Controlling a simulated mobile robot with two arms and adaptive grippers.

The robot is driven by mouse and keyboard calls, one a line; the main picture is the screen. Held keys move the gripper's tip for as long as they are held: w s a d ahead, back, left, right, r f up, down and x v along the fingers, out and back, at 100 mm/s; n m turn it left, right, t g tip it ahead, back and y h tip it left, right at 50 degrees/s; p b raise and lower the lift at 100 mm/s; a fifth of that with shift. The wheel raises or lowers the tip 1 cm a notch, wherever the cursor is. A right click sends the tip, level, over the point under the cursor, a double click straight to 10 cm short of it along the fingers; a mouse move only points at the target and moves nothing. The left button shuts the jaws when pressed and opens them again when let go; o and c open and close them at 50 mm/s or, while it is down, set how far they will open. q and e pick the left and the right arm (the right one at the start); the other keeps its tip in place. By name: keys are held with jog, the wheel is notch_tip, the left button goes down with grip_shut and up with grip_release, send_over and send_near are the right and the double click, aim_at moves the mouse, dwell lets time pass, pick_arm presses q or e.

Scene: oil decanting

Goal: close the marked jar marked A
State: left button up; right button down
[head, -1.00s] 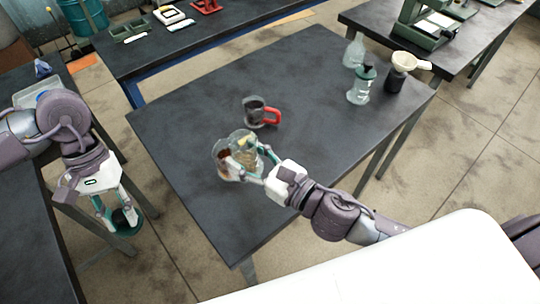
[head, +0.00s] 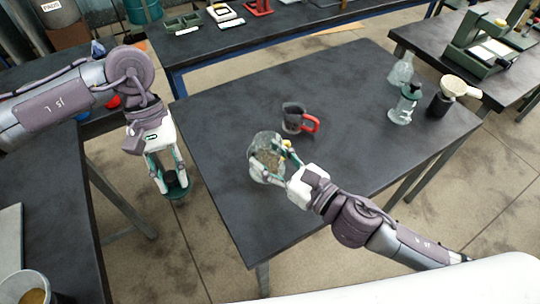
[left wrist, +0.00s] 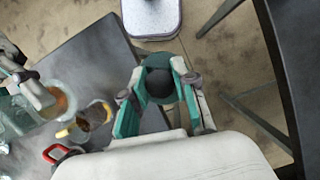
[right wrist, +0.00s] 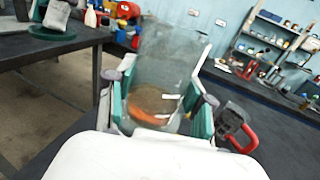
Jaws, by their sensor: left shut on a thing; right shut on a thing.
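My left gripper (head: 170,182) is shut on a green lid (head: 178,191) with a dark knob. It holds the lid in the air over the gap left of the middle table. In the left wrist view the knob (left wrist: 160,82) sits between the fingers. My right gripper (head: 270,165) is shut on a clear glass jar (head: 266,144), standing open-topped near the table's left edge. In the right wrist view the jar (right wrist: 168,55) has brown and orange contents low down and a small white patch. I cannot read a letter. The lid is apart from the jar, to its left.
A dark mug (head: 292,117) with a red handle stands just behind the jar. A green-topped bottle (head: 404,104), a flask (head: 401,70) and a dark container with a cream funnel (head: 447,97) stand at the table's right end. The middle of the table (head: 350,95) is clear.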

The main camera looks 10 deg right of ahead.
pick_arm(q)
jog(key=w+d+r+n+h, duration=0.2)
jog(key=w+d+r+n, duration=0.15)
jog(key=d+r, duration=0.4)
notch_tip(320, 180, up, 6)
jog(key=n+t+h, duration=0.1)
jog(key=n+t, duration=0.1)
jog(key=n, duration=0.5)
send_over(268, 156)
jog(key=w, duration=0.3)
jog(key=shift+s+d+r+m, duration=0.2)
jog(key=shift+m, duration=0.05)
jog(key=shift+f, duration=0.15)
jog(key=shift+f, duration=1.9)
jog(key=shift+f, duration=0.85)
jog(key=shift+f, duration=0.65)
